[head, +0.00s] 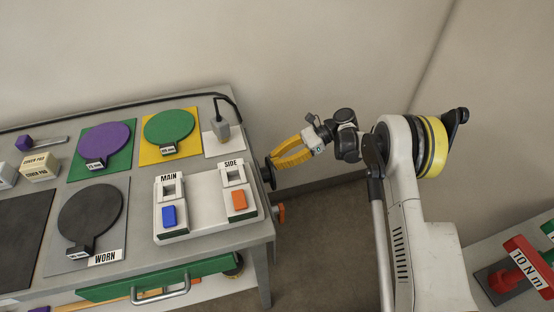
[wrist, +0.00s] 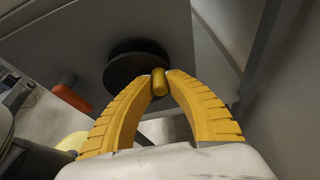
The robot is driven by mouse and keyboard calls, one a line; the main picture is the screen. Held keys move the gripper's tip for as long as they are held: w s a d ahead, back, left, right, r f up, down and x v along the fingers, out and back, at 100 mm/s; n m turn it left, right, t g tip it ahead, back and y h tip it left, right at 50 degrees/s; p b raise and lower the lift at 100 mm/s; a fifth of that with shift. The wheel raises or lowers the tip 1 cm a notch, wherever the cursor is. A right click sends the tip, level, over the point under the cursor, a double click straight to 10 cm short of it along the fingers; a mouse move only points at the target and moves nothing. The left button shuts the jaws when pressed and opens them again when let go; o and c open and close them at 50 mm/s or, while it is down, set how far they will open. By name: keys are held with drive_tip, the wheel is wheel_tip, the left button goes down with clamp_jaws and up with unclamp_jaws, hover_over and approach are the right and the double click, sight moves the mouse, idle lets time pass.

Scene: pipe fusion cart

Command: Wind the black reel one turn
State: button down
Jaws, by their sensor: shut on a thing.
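The black reel (head: 268,173) is on the right end face of the cart, and it shows as a dark disc in the wrist view (wrist: 124,70). A short yellow handle (wrist: 160,84) stands off its face near the rim, at the lower right of the disc in that view. My gripper (head: 276,172) reaches in from the right, with its yellow fingers level with the reel. In the wrist view, the fingertips close on the handle from both sides. In the head view, the fingers hide the handle and part of the reel.
An orange handle (head: 281,213) sticks out of the same cart end, below the reel. The cart top (head: 220,243) holds a MAIN/SIDE switch panel (head: 203,205) and several coloured pads. A second bench with a red tool (head: 515,268) stands at lower right. Floor between them is clear.

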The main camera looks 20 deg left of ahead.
drive_tip(key=shift+w+f+m+g+h, duration=0.1)
drive_tip(key=shift+f+m+g+h, duration=0.1)
drive_tip(key=shift+f+m+g, duration=0.35)
drive_tip(key=shift+f+m+g+h, duration=0.1)
drive_tip(key=shift+m+g+h, duration=0.15)
drive_tip(key=shift+m, duration=0.5)
drive_tip(key=c, duration=1.3)
unclamp_jaws()
wheel_tip(320, 180, up, 10)
